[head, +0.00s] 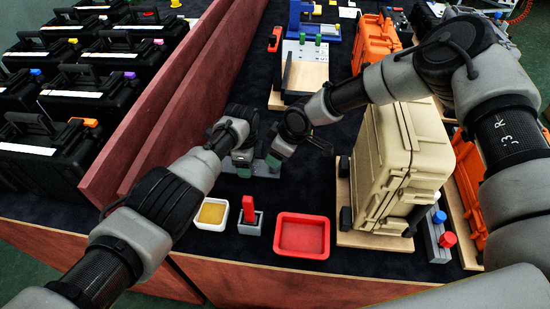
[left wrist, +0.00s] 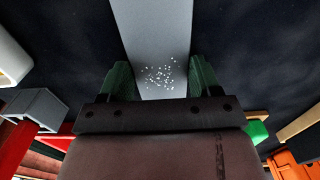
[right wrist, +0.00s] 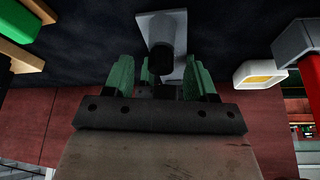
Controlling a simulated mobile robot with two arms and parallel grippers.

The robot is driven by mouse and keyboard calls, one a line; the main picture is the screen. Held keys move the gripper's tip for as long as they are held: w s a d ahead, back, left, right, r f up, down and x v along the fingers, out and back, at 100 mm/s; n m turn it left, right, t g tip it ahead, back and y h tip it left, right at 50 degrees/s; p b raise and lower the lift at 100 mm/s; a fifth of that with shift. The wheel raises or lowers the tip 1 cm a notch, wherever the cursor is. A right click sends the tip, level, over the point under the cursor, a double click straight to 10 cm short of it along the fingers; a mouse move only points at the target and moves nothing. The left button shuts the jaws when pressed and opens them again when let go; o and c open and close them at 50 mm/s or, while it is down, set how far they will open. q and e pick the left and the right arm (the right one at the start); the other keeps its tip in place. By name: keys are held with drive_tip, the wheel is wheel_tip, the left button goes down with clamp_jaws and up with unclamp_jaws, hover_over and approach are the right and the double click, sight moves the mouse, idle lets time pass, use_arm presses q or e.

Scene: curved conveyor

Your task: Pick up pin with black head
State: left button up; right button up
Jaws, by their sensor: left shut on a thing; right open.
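A grey block (head: 262,170) lies on the dark table top. In the left wrist view it is a long grey bar with white specks (left wrist: 155,35). My left gripper (head: 240,163) is shut on the bar, with a green finger (left wrist: 121,80) on either side. My right gripper (head: 273,162) is open beside it, pointing down. In the right wrist view a dark upright cylinder (right wrist: 161,58), seemingly the black-headed pin, stands at the grey plate (right wrist: 179,24), between the open green fingers. Its lower end is hidden, and I cannot tell whether the fingers touch it.
In front are a white bowl with yellow contents (head: 212,213), a red pin (head: 249,206) in a grey holder and a red tray (head: 302,219). A beige case (head: 412,160) stands close to the right. Black cases (head: 50,150) lie beyond the red partition (head: 160,95).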

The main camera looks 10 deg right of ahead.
drive_tip(key=c, duration=1)
drive_tip(key=shift+r, duration=0.1)
drive_tip(key=shift+r, duration=8.4)
use_arm(q)
drive_tip(key=o, duration=1.3)
drive_tip(key=shift+c, duration=0.2)
drive_tip(key=shift+r, duration=0.1)
